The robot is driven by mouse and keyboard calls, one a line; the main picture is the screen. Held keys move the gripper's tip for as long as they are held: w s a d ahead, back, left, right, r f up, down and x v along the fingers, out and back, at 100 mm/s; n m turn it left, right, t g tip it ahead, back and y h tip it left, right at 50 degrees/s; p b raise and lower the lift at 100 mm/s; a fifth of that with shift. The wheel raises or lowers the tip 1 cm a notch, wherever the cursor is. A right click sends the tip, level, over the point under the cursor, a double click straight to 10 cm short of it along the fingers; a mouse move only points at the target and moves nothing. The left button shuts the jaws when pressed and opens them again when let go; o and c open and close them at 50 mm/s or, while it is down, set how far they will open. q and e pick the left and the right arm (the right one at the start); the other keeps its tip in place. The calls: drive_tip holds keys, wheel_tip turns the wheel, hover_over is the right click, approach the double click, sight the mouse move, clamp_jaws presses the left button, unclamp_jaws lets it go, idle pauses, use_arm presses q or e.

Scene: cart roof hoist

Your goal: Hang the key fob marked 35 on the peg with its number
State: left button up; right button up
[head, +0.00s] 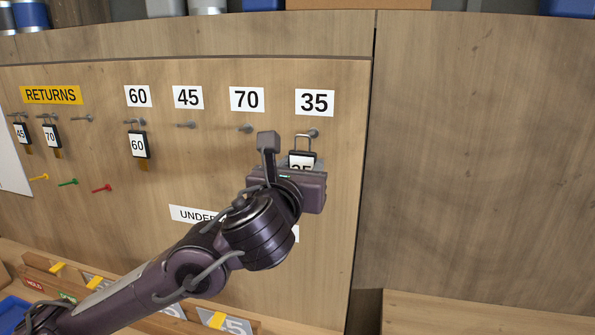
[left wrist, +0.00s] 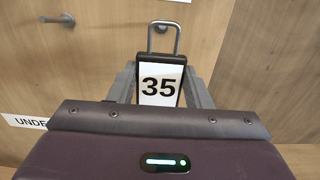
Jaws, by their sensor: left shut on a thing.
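The key fob marked 35 (head: 301,160) is a dark tag with a white number plate and a metal loop on top. My left gripper (head: 292,168) is shut on it and holds it upright, loop up, just below the 35 label (head: 314,102). The 35 peg (head: 313,133) sticks out of the board at the loop's top. In the left wrist view the fob (left wrist: 159,85) faces me between the fingers, and the peg (left wrist: 161,29) shows inside the loop's outline. I cannot tell whether the loop is around the peg or in front of it. My right gripper is out of view.
The 60 peg holds fob 60 (head: 138,145). The 45 peg (head: 186,125) and 70 peg (head: 245,129) are bare. Fobs 45 (head: 21,134) and 70 (head: 50,137) hang under the RETURNS sign (head: 51,95). Small coloured pegs and a lower shelf lie at left.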

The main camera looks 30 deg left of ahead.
use_arm(q)
drive_tip(key=shift+f+b+x, duration=0.1)
drive_tip(key=shift+b+x, duration=0.15)
drive_tip(key=shift+x, duration=1.15)
drive_tip(key=shift+f+b+x, duration=0.15)
drive_tip(key=shift+b+x, duration=0.1)
drive_tip(key=shift+x, duration=1.15)
drive_tip(key=shift+w+a+f, duration=0.15)
drive_tip(key=shift+w, duration=0.35)
drive_tip(key=o, duration=1.2)
drive_tip(key=shift+c, duration=0.2)
